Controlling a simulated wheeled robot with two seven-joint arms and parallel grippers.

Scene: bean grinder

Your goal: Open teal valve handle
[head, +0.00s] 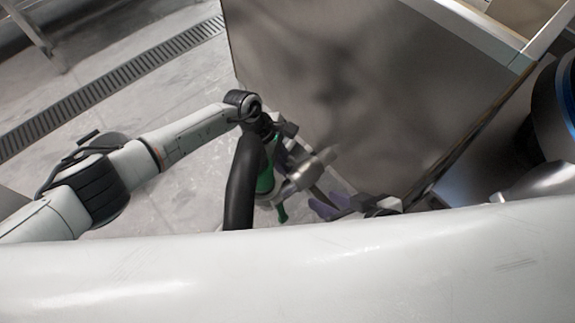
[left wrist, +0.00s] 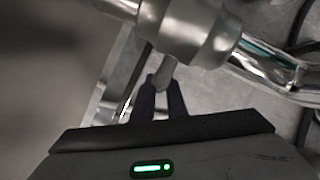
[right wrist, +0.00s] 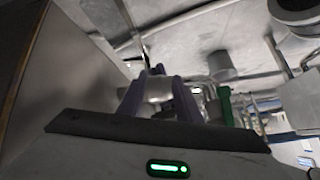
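A green part also shows in the right wrist view (right wrist: 226,106), right of the fingers. My left gripper (head: 284,158) is at the fitting, mostly hidden by its wrist. In the left wrist view its dark fingers (left wrist: 162,92) stand close together around the end of a grey rod (left wrist: 165,70); I cannot tell whether they grip it. My right gripper (head: 328,206) has its purple fingers apart, just right of the handle. A pale cylinder shows between or beyond them.
A large metal panel (head: 340,85) stands behind and to the right of the fitting. A pale rounded surface (head: 290,275) fills the bottom of the head view. Grey floor with a drain grate (head: 110,88) lies open at upper left.

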